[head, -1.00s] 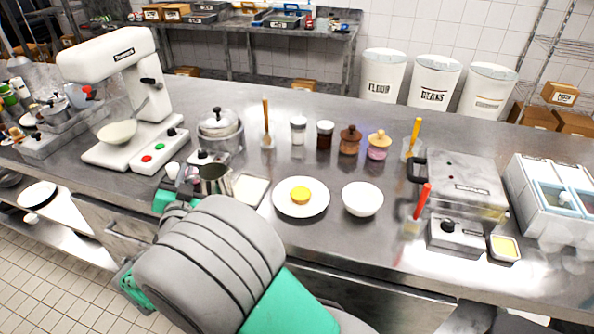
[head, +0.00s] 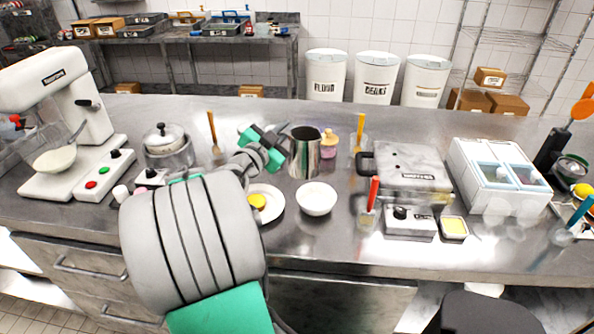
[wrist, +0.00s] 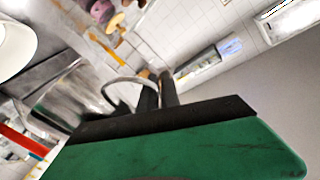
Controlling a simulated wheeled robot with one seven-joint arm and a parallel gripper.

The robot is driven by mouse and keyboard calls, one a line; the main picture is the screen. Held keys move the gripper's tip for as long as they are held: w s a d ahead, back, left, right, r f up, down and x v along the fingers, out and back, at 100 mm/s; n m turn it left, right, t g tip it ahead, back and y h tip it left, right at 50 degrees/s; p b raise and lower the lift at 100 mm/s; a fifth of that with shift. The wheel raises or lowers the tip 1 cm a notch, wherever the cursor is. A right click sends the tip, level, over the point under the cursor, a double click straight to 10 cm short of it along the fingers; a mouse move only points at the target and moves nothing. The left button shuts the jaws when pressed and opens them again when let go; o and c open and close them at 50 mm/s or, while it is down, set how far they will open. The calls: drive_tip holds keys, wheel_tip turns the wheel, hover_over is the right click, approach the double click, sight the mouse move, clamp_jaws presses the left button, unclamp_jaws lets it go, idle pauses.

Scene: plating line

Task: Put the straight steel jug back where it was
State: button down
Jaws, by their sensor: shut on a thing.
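The straight steel jug (head: 305,152) is a shiny, straight-sided metal cup with a dark open top. It is upright or nearly so, in front of the jars and behind the white bowl (head: 316,199). My gripper (head: 272,147), with green parts, reaches it from the left and is shut on it at its handle side. In the wrist view the jug's blurred steel body (wrist: 75,98) and its looped handle show beside my dark fingertips (wrist: 160,88). I cannot tell whether the jug's base touches the counter.
A white plate (head: 272,208) with yellow food is partly behind my arm. A pink jar (head: 329,148) is close behind the jug. The press grill (head: 408,172) with red and yellow spatulas stands to the right. The mixer (head: 75,135) and lidded pot (head: 168,148) stand left.

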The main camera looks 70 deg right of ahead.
drive_tip(key=w+d+f+p, duration=0.1)
drive_tip(key=d+f, duration=0.3)
drive_tip(key=w+d+f+p, duration=0.2)
drive_tip(key=d+f, duration=0.2)
drive_tip(key=w+d+f+p, duration=0.1)
drive_tip(key=w+d+f, duration=0.1)
drive_tip(key=d+f, duration=0.2)
drive_tip(key=shift+w+d+f+p, duration=0.25)
drive_tip(key=shift+d+f+p, duration=0.1)
drive_tip(key=shift+d+f, duration=0.1)
drive_tip(key=shift+a, duration=0.1)
drive_tip(key=shift+f+b, duration=0.2)
drive_tip(key=shift+b, duration=0.15)
drive_tip(key=c, duration=1.6)
unclamp_jaws()
drive_tip(key=shift+r, duration=0.1)
